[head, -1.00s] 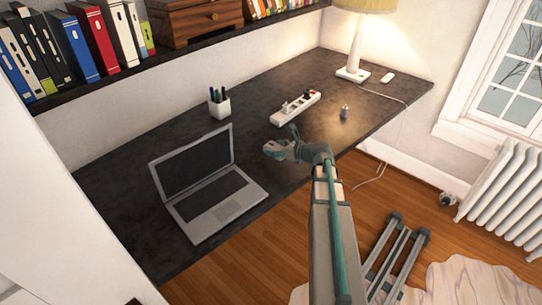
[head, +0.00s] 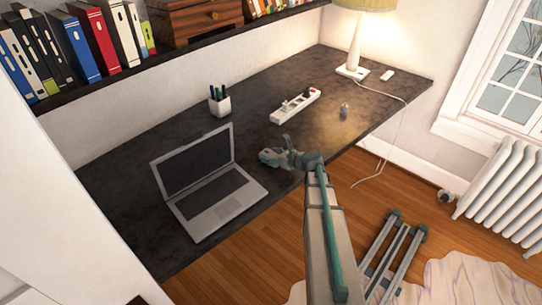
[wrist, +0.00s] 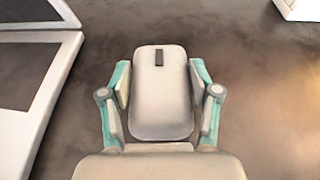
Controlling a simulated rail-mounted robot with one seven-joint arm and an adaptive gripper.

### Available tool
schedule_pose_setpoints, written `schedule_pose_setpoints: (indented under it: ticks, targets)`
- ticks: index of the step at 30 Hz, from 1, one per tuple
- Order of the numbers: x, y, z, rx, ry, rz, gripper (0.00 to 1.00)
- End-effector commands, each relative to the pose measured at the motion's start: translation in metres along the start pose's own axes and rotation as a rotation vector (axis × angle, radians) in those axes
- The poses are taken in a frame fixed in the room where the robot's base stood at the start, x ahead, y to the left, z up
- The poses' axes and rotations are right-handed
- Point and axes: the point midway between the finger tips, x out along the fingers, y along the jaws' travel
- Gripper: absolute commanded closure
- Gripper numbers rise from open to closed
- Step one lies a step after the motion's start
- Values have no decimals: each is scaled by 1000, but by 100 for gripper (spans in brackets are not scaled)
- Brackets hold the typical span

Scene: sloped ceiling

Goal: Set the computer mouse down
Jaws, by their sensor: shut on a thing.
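The computer mouse (wrist: 162,95) is pale grey-white with a dark scroll wheel, seen from above in the wrist view. My gripper (wrist: 161,85) is shut on it, with one finger against each long side. In the head view my gripper (head: 268,157) is over the dark desk (head: 120,205), to the right of the laptop. The mouse is hard to make out there, and I cannot tell whether it touches the desk top.
The open laptop (head: 210,185) is close on the left and also shows in the wrist view (wrist: 30,85). The desk between laptop and strip is clear.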

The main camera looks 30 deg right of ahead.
Motion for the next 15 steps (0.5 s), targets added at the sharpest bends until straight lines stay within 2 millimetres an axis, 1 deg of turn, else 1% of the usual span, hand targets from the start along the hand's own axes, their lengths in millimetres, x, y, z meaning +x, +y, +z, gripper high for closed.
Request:
schedule_pose_setpoints:
  ticks: [2, 3, 7, 8, 15]
  targets:
    - [1, 0, -3, 0, 0, 0, 75]
    - [1, 0, -3, 0, 0, 0, 37]
    - [1, 0, -2, 0, 0, 0, 15]
    - [1, 0, -2, 0, 0, 0, 13]
    - [1, 0, -2, 0, 0, 0, 13]
